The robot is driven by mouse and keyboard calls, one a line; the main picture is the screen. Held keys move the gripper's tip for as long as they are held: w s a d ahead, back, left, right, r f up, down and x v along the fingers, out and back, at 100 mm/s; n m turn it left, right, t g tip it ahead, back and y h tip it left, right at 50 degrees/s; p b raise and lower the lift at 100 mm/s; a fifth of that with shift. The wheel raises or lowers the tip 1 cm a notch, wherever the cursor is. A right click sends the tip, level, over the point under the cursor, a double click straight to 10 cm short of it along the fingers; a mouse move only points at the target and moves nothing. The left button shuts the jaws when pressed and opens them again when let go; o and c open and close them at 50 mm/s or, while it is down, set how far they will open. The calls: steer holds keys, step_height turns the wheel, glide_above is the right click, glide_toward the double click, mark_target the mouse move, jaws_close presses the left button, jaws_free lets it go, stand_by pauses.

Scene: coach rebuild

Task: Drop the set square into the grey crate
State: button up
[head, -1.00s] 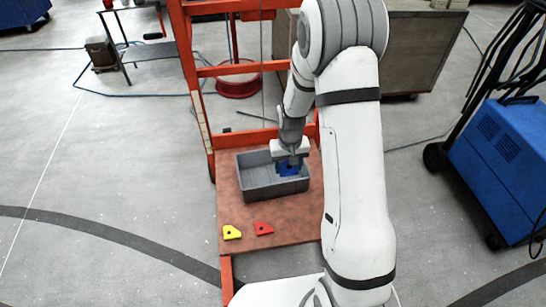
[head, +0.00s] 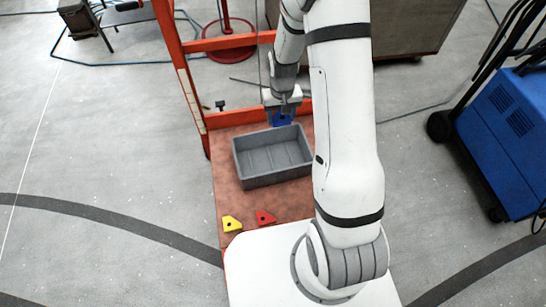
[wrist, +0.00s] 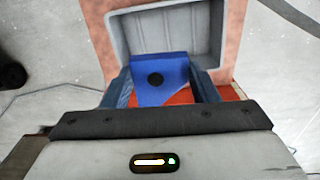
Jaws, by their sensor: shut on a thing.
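The blue set square (head: 282,117), a flat plate with a dark round spot, is held between the fingers of my gripper (head: 281,119). The wrist view shows the set square (wrist: 160,68) shut between both fingertips (wrist: 161,88), overlapping the near wall of the grey crate (wrist: 210,25). In the head view the grey crate (head: 272,181) stands open and empty on the reddish-brown board. My gripper is at its far edge, and the set square appears above or just behind the far rim; its exact height is unclear.
A yellow piece (head: 232,224) and a red piece (head: 265,217) lie on the board (head: 225,180) in front of the crate. An orange frame (head: 190,95) rises behind and to the left. A blue machine (head: 510,135) stands on the right.

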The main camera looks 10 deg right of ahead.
steer(key=w+f+m+b, duration=0.2)
steer(key=w+f+b, duration=0.2)
steer(key=f+b, duration=1.4)
steer(key=b, duration=0.7)
steer(key=shift+w+a+f+m+b, duration=0.15)
steer(key=shift+a+m+b, duration=0.15)
steer(key=shift+a+m, duration=0.1)
step_height(320, 180, down, 6)
steer(key=b, duration=0.4)
steer(key=o, duration=1.1)
step_height(320, 180, up, 8)
steer(key=p, duration=0.1)
